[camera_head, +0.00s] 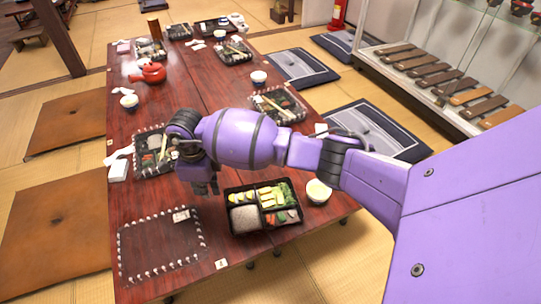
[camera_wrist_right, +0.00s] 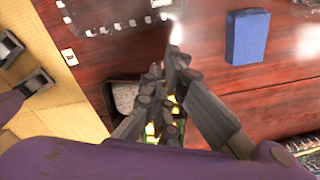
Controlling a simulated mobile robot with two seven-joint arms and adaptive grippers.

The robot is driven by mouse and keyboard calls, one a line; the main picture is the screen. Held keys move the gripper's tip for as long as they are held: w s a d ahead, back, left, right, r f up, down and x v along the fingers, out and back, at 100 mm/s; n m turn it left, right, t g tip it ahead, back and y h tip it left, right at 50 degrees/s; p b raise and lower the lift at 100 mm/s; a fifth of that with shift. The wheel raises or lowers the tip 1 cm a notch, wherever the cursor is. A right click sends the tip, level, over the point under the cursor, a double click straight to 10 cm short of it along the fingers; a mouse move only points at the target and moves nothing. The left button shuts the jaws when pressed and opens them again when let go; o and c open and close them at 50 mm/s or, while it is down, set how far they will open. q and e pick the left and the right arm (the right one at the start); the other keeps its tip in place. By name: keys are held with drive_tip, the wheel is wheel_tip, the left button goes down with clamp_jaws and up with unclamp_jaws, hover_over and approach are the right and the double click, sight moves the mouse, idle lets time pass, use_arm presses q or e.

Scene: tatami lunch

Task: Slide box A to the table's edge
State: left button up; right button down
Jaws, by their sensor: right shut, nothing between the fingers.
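A black bento box (camera_head: 262,228) with rice, egg and greens in compartments sits near the table's near right corner in the head view; I take it as box A, though no letter is readable on it. My right gripper (camera_head: 207,188) is shut and empty, pointing down just left of the box; whether it touches cannot be told. In the right wrist view, the box (camera_wrist_right: 108,100) is partly hidden behind the fingers of my right gripper (camera_wrist_right: 175,50). My left gripper is not in view.
A dark placemat (camera_head: 160,252) lies left of the box. A small white card (camera_head: 221,264) lies by the near edge of the wooden table (camera_head: 212,238). A white bowl (camera_head: 318,191) stands right of the box. A blue block (camera_wrist_right: 246,38) shows in the wrist view.

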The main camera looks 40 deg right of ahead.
wheel_tip(320, 180, down, 7)
drive_tip(key=shift+r+b, duration=0.2)
drive_tip(key=shift+b, duration=0.9)
drive_tip(key=shift+f, duration=0.65)
drive_tip(key=shift+s+d+r+p, duration=0.25)
drive_tip(key=shift+s+d+p, duration=0.3)
drive_tip(key=shift+d, duration=0.15)
drive_tip(key=shift+s+d, duration=0.15)
drive_tip(key=shift+f, duration=0.25)
